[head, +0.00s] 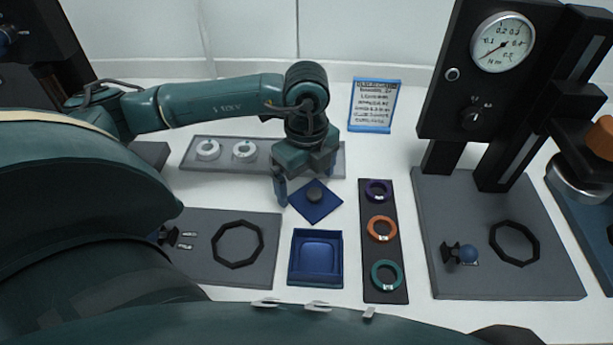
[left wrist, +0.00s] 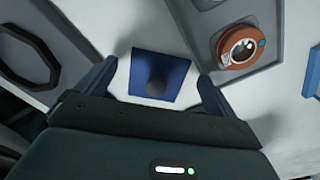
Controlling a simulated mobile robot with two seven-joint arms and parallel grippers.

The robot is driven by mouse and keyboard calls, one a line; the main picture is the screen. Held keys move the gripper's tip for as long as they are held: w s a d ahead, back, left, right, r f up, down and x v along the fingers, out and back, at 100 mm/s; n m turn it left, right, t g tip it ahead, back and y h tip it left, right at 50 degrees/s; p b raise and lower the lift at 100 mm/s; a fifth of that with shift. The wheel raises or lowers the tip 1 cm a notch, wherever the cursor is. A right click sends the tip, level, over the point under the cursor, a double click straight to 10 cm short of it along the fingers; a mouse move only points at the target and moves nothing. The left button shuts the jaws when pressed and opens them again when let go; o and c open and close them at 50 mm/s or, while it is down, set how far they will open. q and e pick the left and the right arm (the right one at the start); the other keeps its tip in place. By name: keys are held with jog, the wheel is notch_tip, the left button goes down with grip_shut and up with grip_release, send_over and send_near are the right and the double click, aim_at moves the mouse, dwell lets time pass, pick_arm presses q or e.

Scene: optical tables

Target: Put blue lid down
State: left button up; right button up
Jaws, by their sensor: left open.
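The blue lid (head: 323,208) is a dark blue square with a dark round knob. It lies on the white table behind the open blue box (head: 315,258) in the head view. My left gripper (head: 303,190) is above the lid, pointing down, with its blue fingers apart. In the left wrist view the lid (left wrist: 159,68) and its knob lie between and beyond the open fingertips (left wrist: 157,80), and the fingers do not close on it. My right gripper is not in view.
A dark strip with purple, orange and teal rings (head: 381,230) stands right of the box. A grey plate with an octagonal frame (head: 238,244) lies left. A grey tray with white rings (head: 222,152) lies behind. A tall gauge stand (head: 490,80) rises at right.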

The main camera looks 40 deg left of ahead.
aim_at(306, 193)
pick_arm(q)
jog(key=shift+r+p, duration=0.5)
jog(key=shift+r, duration=0.05)
notch_tip(306, 193, up, 12)
dwell(0.5)
